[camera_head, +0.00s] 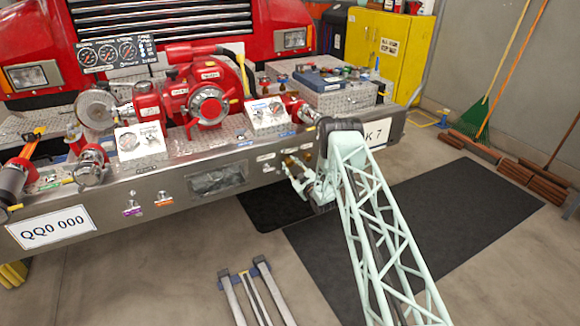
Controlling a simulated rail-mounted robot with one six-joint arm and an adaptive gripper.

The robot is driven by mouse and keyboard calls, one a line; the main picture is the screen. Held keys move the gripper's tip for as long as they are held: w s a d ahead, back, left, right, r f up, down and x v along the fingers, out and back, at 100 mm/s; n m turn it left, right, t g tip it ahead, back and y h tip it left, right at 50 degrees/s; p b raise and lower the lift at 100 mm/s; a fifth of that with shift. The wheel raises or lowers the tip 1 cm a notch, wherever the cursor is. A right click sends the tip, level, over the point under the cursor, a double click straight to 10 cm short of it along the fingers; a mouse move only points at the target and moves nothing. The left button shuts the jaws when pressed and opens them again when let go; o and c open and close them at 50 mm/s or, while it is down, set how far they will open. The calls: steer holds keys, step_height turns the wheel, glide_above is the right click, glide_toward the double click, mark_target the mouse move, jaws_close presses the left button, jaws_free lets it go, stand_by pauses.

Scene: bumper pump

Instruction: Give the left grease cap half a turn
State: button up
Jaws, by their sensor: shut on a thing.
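My gripper (289,171) is at the front face of the silver bumper (230,172), right of the middle and left of the right-hand plate. It is pale green and small in this view. Its fingers are closed at a small brass-coloured fitting on the bumper face, which appears to be the left grease cap (289,160). The fingers and the arm hide much of that spot, so the cap's outline and its angle cannot be made out. Small labels (265,157) sit on the bumper just left of the gripper.
A red pump (206,91) with hoses and gauge panels stands on the bumper deck. Purple (131,208) and orange (163,199) tagged fittings are on the bumper's face to the left. Dark mats (420,215) and grey rails (246,293) lie on the floor; a yellow cabinet (388,45) stands behind.

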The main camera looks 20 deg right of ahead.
steer(key=m+b, duration=0.1)
steer(key=m, duration=0.2)
steer(key=shift+m, duration=0.4)
steer(key=m, duration=0.4)
steer(key=shift+b, duration=0.3)
steer(key=m, duration=0.8)
steer(key=shift+y, duration=0.3)
steer(key=m, duration=0.8)
steer(key=shift+m, duration=0.3)
steer(key=m, duration=0.3)
steer(key=shift+m, duration=2.3)
